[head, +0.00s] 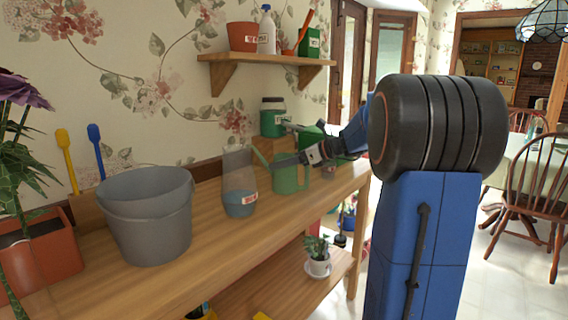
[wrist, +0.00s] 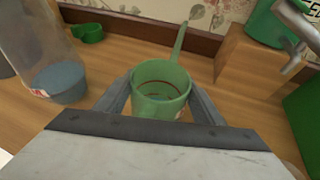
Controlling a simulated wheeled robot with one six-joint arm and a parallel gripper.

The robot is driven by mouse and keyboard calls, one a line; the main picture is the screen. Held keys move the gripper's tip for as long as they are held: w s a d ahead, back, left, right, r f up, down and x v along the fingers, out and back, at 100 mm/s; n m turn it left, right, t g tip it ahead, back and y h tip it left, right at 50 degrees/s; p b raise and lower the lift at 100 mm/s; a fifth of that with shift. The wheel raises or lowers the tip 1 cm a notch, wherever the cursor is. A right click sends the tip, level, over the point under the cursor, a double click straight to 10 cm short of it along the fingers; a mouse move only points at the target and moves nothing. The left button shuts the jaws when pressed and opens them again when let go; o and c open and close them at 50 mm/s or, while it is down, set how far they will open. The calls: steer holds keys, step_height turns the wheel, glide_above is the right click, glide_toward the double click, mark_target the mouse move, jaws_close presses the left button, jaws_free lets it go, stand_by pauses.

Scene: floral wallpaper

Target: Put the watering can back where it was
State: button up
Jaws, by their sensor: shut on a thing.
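The green watering can (head: 291,180) is on or just above the wooden workbench, right of the clear vessel; I cannot tell whether its base touches the wood. It looks upright, with its spout pointing up and left in the head view. My gripper (head: 288,161) reaches in from the right and is shut on the can. In the wrist view, the fingers of my gripper (wrist: 160,84) lie on both sides of the can (wrist: 160,106), and its spout points away towards the wall. The can's lower part is hidden there by my gripper.
A clear vessel with blue-grey contents (head: 239,198) stands close left of the can, and a grey bucket (head: 147,220) further left. A green scoop (wrist: 88,32) and a wooden block (wrist: 238,62) lie behind. A wall shelf (head: 266,60) hangs above. Bare bench (head: 215,240) shows in front.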

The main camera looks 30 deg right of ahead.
steer(key=o, duration=1.5)
steer(key=shift+f, duration=0.1)
steer(key=v, duration=1.2)
